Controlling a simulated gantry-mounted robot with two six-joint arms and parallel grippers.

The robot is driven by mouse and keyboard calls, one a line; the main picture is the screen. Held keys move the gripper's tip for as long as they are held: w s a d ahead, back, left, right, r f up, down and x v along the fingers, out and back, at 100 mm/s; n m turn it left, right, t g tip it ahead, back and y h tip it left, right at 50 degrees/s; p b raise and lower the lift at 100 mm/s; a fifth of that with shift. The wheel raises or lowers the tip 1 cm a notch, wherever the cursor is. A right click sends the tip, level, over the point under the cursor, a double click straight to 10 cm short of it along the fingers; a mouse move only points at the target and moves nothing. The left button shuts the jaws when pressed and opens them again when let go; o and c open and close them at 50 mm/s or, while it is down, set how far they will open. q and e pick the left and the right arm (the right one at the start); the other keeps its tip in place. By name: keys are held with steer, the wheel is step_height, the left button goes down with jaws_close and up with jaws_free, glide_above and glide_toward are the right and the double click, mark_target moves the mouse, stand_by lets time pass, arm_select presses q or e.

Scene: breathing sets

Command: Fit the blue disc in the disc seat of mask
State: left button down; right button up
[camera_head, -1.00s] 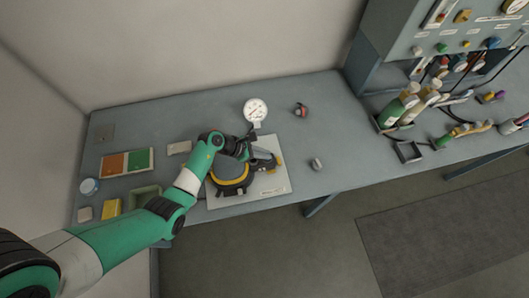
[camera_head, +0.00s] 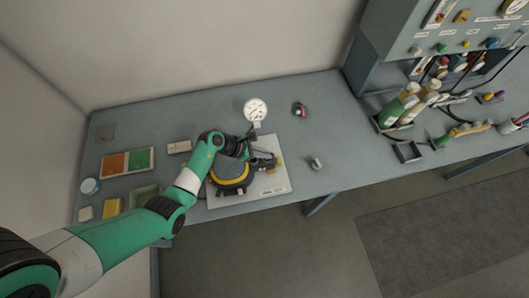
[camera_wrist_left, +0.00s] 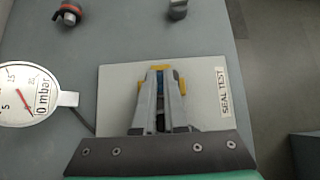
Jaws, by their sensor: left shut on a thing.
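The mask (camera_head: 230,185), dark grey with a yellow band, sits on a pale board (camera_head: 275,187) at the middle of the bench's front. My left gripper (camera_head: 266,165) is over the right part of that board, beside the mask's visible body. In the left wrist view its two grey fingers (camera_wrist_left: 160,92) are nearly together, with a sliver of the blue disc (camera_wrist_left: 160,87) between them. Yellow parts (camera_wrist_left: 182,80) show around the fingertips. The fingers hide most of the disc, and I cannot make out the disc seat. My right gripper is out of view.
A round gauge (camera_head: 256,111) stands behind the board. A small dark-and-red part (camera_head: 300,109) and a grey fitting (camera_head: 317,163) lie to the right, with clear bench around them. An orange-and-green tray (camera_head: 127,162) and small boxes are at the left.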

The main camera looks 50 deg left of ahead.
arm_select(q)
steer(key=shift+f+b, duration=0.8)
steer(key=shift+f, duration=0.4)
stand_by(0.5)
steer(key=c, duration=0.9)
jaws_free()
steer(key=shift+s+a+r, duration=0.1)
steer(key=shift+s+r, duration=0.1)
steer(key=shift+r, duration=0.15)
steer(key=p+v, duration=0.3)
steer(key=v, duration=0.8)
steer(key=shift+a+p, duration=0.1)
steer(key=shift+p, duration=0.3)
steer(key=shift+w, duration=0.1)
